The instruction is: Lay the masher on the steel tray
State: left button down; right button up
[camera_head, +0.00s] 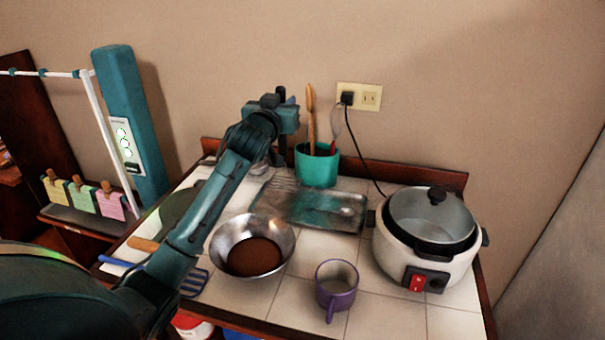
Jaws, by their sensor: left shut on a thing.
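The steel tray (318,213) lies flat on the tiled counter, behind the metal bowl and left of the cooker. My left arm reaches in from the left, and my left gripper (284,112) is raised near the wall, above and behind the tray's left end. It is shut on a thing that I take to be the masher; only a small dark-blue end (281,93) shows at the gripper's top. The rest of it is hidden by the gripper and arm, so its head and tilt cannot be told. My right gripper is not in view.
A green crock (317,167) with a wooden spoon stands behind the tray. A white cooker (408,258) with a cord stands right. A metal bowl (225,240) of brown contents and a purple mug (336,288) stand in front. A blue slotted turner (194,283) lies front left.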

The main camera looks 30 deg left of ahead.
aim_at(281, 141)
pick_arm(q)
jog(key=shift+s+f, duration=0.1)
jog(key=shift+f, duration=4.1)
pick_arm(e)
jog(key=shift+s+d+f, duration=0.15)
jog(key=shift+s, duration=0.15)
pick_arm(q)
jog(key=c, duration=1.8)
grip_release()
jog(key=shift+f, duration=0.15)
jog(key=o, duration=0.5)
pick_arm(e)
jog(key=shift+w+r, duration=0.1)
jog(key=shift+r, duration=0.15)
pick_arm(q)
jog(key=shift+s+r, duration=0.1)
jog(key=shift+r, duration=0.1)
